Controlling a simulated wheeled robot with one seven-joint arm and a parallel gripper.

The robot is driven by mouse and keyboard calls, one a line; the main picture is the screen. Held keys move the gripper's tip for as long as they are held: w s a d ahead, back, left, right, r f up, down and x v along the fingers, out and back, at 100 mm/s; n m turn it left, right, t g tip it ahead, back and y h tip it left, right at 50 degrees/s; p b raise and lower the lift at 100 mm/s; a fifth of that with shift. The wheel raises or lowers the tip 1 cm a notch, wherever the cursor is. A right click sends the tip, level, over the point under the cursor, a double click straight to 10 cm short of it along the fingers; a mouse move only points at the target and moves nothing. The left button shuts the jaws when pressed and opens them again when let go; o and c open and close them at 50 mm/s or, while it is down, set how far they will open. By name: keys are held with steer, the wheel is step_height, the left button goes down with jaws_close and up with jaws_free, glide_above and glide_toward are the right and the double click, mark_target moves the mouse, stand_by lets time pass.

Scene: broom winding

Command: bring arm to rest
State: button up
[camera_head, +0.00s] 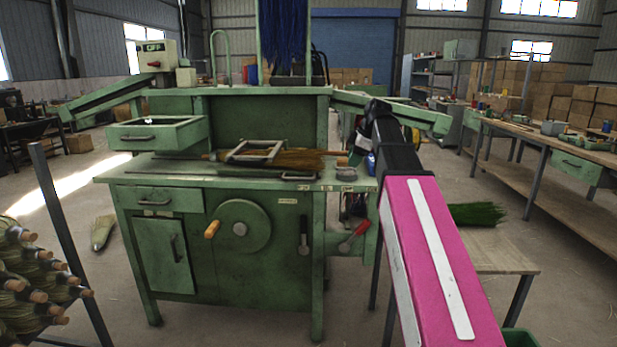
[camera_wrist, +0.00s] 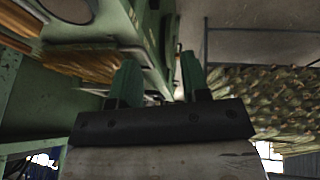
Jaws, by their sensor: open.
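My arm (camera_head: 435,260), pink with a white strip, reaches from the lower right toward the right end of the green winding machine (camera_head: 165,195). Its black wrist end hides most of my gripper in the head view. In the wrist view my gripper (camera_wrist: 158,75) shows two dark green fingers, spread apart with nothing held between them. Green machine parts (camera_wrist: 95,25) show beyond and to the left of the fingers. A broom (camera_head: 300,160) with straw bristles lies on the machine top under a metal frame (camera_head: 255,151), left of my wrist.
A rack of broom bundles (camera_head: 35,280) stands at the lower left. A wooden table (camera_head: 495,258) holds a green bristle bundle (camera_head: 477,213) right of my arm. A long workbench (camera_head: 560,185) runs along the right. Open floor lies between table and workbench.

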steer(key=s+d+f+m+h, duration=0.1)
steer(key=s+f+m, duration=0.4)
steer(key=f, duration=0.9)
steer(key=s+d+f+m+g+h, duration=0.1)
steer(key=s+f+m, duration=0.5)
steer(key=f, duration=0.9)
steer(key=s+d+f+m+g+h, duration=0.1)
steer(key=s+f+m, duration=0.5)
steer(key=f, duration=0.9)
steer(key=s+d+h, duration=0.1)
steer(key=s, duration=0.2)
steer(key=shift+d+f, duration=0.15)
steer(key=shift+f, duration=0.1)
steer(key=shift+o, duration=0.2)
steer(key=shift+s, duration=0.1)
